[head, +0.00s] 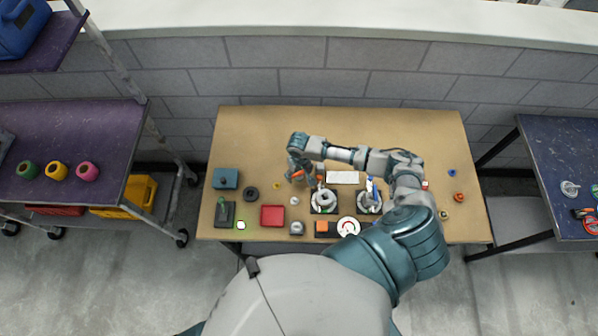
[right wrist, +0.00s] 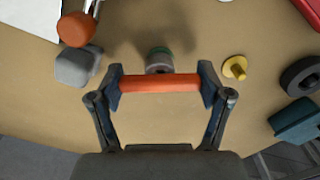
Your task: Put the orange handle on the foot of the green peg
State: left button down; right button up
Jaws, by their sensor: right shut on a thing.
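My right gripper (head: 297,173) is above the table, left of its middle. In the right wrist view its two fingers (right wrist: 160,84) are shut on the orange handle (right wrist: 160,83), a bar lying across between them. The handle shows as a small orange piece in the head view (head: 298,174). A small white square with a green glow (head: 241,225) is at the plate's front right corner. My left gripper is not in view.
A black ring (head: 250,193), a blue box (head: 225,178) and a red tray (head: 272,216) lie to the left. An orange knob (right wrist: 77,28) stands close by. The table's back is clear.

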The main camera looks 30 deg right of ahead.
jog(key=shift+f+p, duration=0.45)
jog(key=shift+f, duration=0.05)
dwell(1.1)
jog(key=o, duration=1.2)
jog(key=shift+c, duration=0.2)
notch_tip(320, 180, up, 3)
jog(key=p, duration=0.3)
jog(key=shift+r, duration=2.25)
